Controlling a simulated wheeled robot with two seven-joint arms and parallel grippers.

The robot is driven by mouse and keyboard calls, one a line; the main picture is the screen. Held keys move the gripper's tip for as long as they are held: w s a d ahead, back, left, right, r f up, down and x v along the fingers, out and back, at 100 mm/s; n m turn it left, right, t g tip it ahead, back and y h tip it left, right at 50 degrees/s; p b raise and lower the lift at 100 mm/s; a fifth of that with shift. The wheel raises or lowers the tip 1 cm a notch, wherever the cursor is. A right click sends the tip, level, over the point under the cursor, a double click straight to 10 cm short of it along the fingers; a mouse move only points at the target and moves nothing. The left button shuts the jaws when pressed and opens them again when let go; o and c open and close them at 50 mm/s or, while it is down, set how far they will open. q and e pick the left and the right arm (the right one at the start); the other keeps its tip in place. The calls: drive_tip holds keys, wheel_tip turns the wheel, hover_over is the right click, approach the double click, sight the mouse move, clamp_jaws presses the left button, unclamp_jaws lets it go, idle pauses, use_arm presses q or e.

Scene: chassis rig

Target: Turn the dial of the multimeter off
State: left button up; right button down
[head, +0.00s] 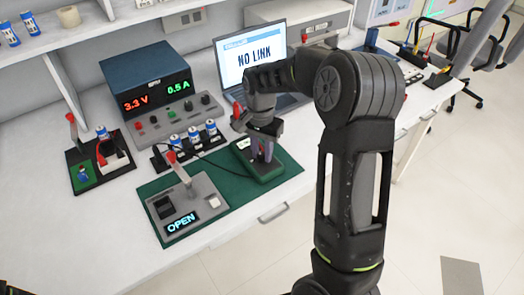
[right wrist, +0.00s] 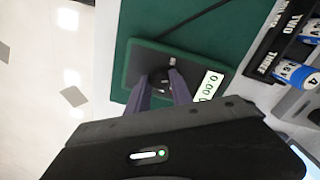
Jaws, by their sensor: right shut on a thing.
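The multimeter (head: 267,179) has a dark face and a green rim and lies on the green mat (head: 290,158) in front of the laptop. In the right wrist view the multimeter (right wrist: 142,58) shows a lit display (right wrist: 211,84) that seems to read 0.00. My right gripper (head: 262,153) points down onto the multimeter. Its purple fingers are closed on the small black dial (right wrist: 159,81), which they partly cover. The dial's pointer setting cannot be read. My left gripper does not show.
A grey switch box (head: 203,217) with a raised red-tipped lever and an OPEN display stands left of the multimeter. Behind are a battery row (head: 194,137), a power supply (head: 160,95) reading 3.3 V and 0.5 A, and a laptop (head: 252,55) showing NO LINK. The table front is clear.

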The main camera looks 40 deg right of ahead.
sight(261, 154)
drive_tip(key=n, duration=0.4)
drive_tip(key=shift+n, duration=0.3)
drive_tip(key=n, duration=0.4)
drive_tip(key=shift+n, duration=0.4)
drive_tip(key=c, duration=1.1)
unclamp_jaws()
wheel_tip(261, 154, up, 8)
drive_tip(key=shift+a+f, duration=0.1)
drive_tip(key=shift+a, duration=0.05)
